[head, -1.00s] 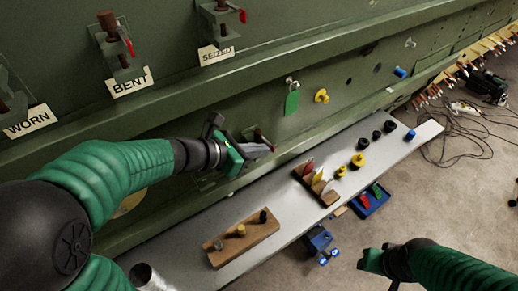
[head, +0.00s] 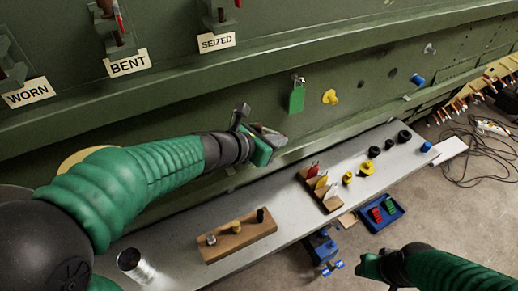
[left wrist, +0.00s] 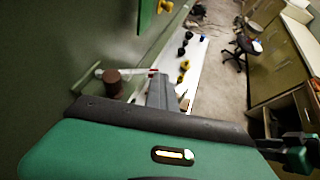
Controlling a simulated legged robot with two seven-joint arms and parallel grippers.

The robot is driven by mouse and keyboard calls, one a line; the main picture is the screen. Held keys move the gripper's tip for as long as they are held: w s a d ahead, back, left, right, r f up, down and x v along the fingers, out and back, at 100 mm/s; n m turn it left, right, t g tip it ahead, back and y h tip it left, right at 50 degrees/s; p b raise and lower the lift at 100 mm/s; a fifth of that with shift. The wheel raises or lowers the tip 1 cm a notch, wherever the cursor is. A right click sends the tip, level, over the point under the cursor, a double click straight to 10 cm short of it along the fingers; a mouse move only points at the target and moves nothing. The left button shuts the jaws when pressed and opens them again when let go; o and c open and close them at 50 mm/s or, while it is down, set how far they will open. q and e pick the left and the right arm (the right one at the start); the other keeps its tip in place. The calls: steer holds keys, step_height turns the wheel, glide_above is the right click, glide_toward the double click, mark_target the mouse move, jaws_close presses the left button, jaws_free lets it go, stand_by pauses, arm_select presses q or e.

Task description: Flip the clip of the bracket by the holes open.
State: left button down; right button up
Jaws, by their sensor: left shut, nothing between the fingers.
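The bracket by the holes shows in the left wrist view as a brown round knob (left wrist: 112,83) with a thin silver lever and a red tip (left wrist: 152,72). It stands out from the green wall, just left of my left gripper's grey finger (left wrist: 165,92). In the head view my left gripper (head: 268,138) is at the wall, below and left of the green padlock tag; it is shut and largely covers the bracket. Whether finger and lever touch I cannot tell. My right gripper (head: 370,265) is at lower right, away from the wall; its jaws are unclear.
Dark holes (head: 391,73) are in the wall right of the green tag (head: 297,97) and a yellow knob (head: 330,97). A grey shelf (head: 290,215) below carries wooden blocks and several rings. Brackets labelled BENT (head: 128,63), WORN and SEIZED are above left.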

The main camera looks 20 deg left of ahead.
arm_select(q)
steer(key=shift+w+d, duration=0.25)
steer(key=shift+w, duration=0.3)
steer(key=shift+w+d, duration=0.25)
steer(key=shift+w, duration=0.3)
steer(key=shift+s+a, duration=0.35)
steer(key=shift+a, duration=0.5)
